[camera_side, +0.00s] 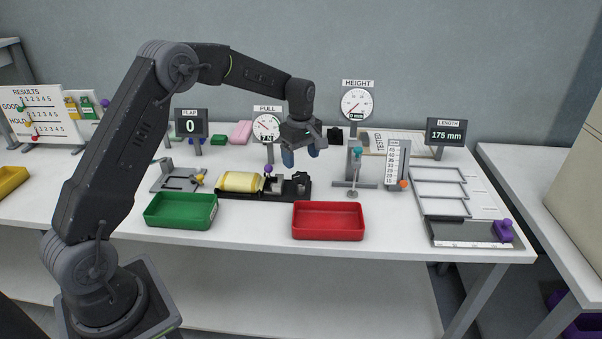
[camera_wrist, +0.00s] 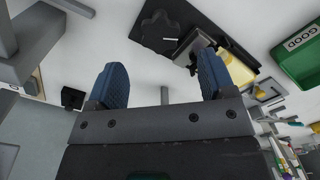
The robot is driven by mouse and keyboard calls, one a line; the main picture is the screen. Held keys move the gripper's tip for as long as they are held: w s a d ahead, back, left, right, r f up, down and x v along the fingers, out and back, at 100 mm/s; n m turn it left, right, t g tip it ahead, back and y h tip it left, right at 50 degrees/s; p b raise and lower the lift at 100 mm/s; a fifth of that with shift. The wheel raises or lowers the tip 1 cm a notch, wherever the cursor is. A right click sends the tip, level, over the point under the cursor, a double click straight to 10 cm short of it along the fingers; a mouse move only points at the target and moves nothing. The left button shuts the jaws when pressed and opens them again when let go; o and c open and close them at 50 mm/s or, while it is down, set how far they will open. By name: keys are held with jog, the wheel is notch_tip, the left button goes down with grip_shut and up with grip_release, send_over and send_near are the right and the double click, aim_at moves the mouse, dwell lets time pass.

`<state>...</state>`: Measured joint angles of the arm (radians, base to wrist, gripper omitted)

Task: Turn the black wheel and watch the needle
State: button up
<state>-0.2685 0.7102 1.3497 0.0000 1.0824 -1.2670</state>
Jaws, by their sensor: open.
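The black wheel (camera_side: 301,183) is a lobed knob at the right end of a black base that also carries a yellow packet (camera_side: 241,182). In the wrist view the wheel (camera_wrist: 158,31) lies beyond the gap between my blue fingertips. My gripper (camera_side: 301,154) is open and empty, pointing down above the wheel without touching it. The PULL dial (camera_side: 266,127) stands behind the base; it has a red needle and a small readout that seems to say 7 N. The dial does not show clearly in the wrist view.
A green tray (camera_side: 181,211) and a red tray (camera_side: 328,221) stand in front of the base. A height gauge stand (camera_side: 392,165) is to the right. The HEIGHT dial (camera_side: 356,103) and the LENGTH display (camera_side: 446,132), reading 175 mm, stand behind.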

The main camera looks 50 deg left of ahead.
aim_at(301, 175)
notch_tip(301, 175, down, 6)
jog(key=shift+r, duration=0.1)
dwell(0.4)
jog(key=c, duration=0.9)
